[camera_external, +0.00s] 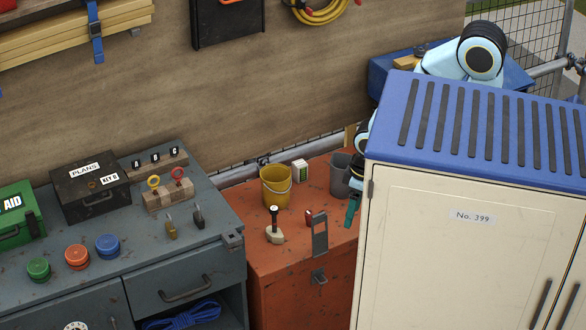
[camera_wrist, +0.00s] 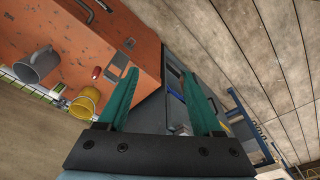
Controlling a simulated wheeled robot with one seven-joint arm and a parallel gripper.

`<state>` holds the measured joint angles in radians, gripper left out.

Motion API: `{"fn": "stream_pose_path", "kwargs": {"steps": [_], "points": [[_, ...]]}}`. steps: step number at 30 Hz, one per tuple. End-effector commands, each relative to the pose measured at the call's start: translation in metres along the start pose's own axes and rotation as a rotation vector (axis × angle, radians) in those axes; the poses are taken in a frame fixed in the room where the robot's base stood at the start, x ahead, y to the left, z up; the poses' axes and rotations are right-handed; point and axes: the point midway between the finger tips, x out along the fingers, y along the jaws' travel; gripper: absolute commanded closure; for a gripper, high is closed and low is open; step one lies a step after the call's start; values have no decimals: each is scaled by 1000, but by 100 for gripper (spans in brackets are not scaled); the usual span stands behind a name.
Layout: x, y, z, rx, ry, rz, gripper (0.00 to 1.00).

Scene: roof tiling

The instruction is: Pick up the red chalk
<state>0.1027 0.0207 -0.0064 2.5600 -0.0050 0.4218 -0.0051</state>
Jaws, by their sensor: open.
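The red chalk (camera_external: 309,217) appears as a small red piece on top of the orange chest (camera_external: 262,262), between the yellow bucket and the dark hasp. In the wrist view the chalk (camera_wrist: 97,73) lies on the orange top, left of my left finger and clear of it. My gripper (camera_external: 353,208) shows only as a bit of teal finger at the right end of the chest, partly hidden by the cream locker. In the wrist view my gripper (camera_wrist: 160,76) has its two teal fingers wide apart with nothing between them.
A yellow bucket (camera_external: 275,188) and a grey bucket (camera_external: 340,178) stand behind the chalk. A wooden-based tool (camera_external: 275,232) stands to its left. The tall cream locker (camera_external: 450,250) blocks the front right. A grey workbench (camera_external: 130,240) adjoins the chest's left.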

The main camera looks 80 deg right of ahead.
Motion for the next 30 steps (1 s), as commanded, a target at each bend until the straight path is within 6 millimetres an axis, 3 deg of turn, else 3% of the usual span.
{"fn": "stream_pose_path", "kwargs": {"steps": [5,11,12,23,26,30], "points": [[-11,0,-3,0,4,0,33],[-50,0,-9,1,9,0,33],[-46,3,-8,46,-2,-8,33],[-4,36,-31,833,-103,-211,33],[8,54,-47,1147,-142,-323,33],[16,95,-79,1627,-209,-555,33]]}}
